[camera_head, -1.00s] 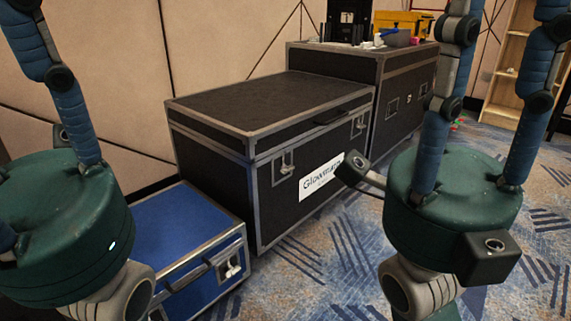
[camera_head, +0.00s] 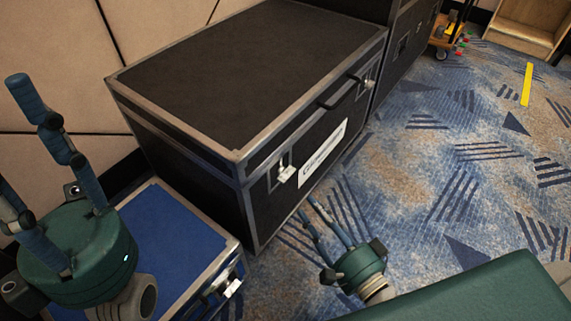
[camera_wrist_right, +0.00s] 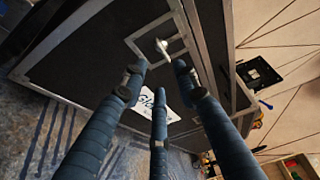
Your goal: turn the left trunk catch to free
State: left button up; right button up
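The black trunk (camera_head: 240,75) stands closed with metal edges. Its left catch (camera_head: 287,173) is a small silver piece in a recessed plate on the front, left of the white label (camera_head: 322,154). In the right wrist view the catch (camera_wrist_right: 162,45) shows just beyond the fingertips, its handle slanting. My right gripper (camera_head: 312,203) is low in front of the trunk, fingers pointing towards the catch. In the wrist view its three fingers (camera_wrist_right: 159,72) are spread and empty, apart from the catch. My left gripper (camera_head: 12,130) is open and empty at the left, fingers up.
A blue case (camera_head: 175,240) with a silver frame and front latch stands left of the trunk. The trunk's right catch (camera_head: 368,84) and black handle (camera_head: 340,92) are farther along the front. The patterned carpet (camera_head: 430,170) to the right is open; a wooden shelf (camera_head: 520,35) stands beyond.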

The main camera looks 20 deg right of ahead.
aim_at(285, 173)
jog(key=b+x, duration=0.2)
jog(key=x, duration=0.8)
jog(key=shift+r, duration=0.1)
jog(key=shift+s, duration=0.1)
grip_shut()
